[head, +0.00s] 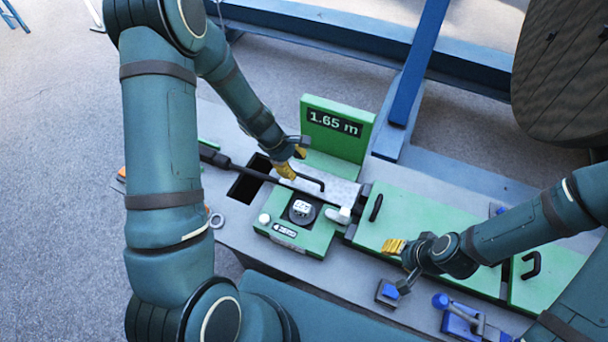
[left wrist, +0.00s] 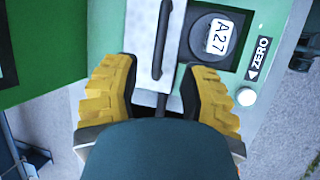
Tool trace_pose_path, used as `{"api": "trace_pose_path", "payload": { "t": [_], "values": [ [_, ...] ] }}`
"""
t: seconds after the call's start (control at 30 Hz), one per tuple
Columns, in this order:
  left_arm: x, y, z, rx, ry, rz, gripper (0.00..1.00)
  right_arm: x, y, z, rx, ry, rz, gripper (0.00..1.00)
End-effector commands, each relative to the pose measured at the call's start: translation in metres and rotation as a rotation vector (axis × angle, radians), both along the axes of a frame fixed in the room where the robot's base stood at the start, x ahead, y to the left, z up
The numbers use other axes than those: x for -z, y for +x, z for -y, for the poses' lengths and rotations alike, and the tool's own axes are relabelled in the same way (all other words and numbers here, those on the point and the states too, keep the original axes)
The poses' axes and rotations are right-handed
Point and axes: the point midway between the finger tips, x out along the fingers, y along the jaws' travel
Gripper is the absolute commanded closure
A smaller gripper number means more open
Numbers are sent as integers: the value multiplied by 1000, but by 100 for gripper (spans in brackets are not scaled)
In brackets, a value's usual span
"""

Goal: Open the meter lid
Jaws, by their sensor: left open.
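The green meter (head: 285,238) sits on the grey bench with a round dial labelled A27 (left wrist: 217,37) and a ZERO button (left wrist: 246,96). A silver plate (head: 338,188) lies behind the dial; I take it to be the meter lid, lying flat. A black bar handle (left wrist: 160,45) runs over it, also in the head view (head: 310,180). My left gripper (head: 291,166) is open at the plate's left end, its yellow fingers (left wrist: 162,105) on either side of the bar's end, with gaps. My right gripper (head: 394,247) hovers over a green panel; its opening is unclear.
A green display (head: 335,128) reading 1.65 m stands behind the plate. A dark opening (head: 250,182) lies to its left. Green panels with black handles (head: 376,207) lie right. Blue-handled tools (head: 462,318) are at the front. A large reel (head: 565,75) stands back right.

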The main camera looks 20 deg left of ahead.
Motion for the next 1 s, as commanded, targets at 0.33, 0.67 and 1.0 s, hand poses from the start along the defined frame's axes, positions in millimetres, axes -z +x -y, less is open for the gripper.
{"api": "trace_pose_path", "payload": {
  "t": [0.33,0.67,1.0],
  "values": [
    [49,9,20,-1,0,-1,57,8,0,0,0,-1,0,53],
    [57,11,25,1,0,1,57,9,0,-1,1,-2,1,53],
    [57,10,25,1,0,0,100,9,0,-1,0,-1,0,53]
  ]
}}
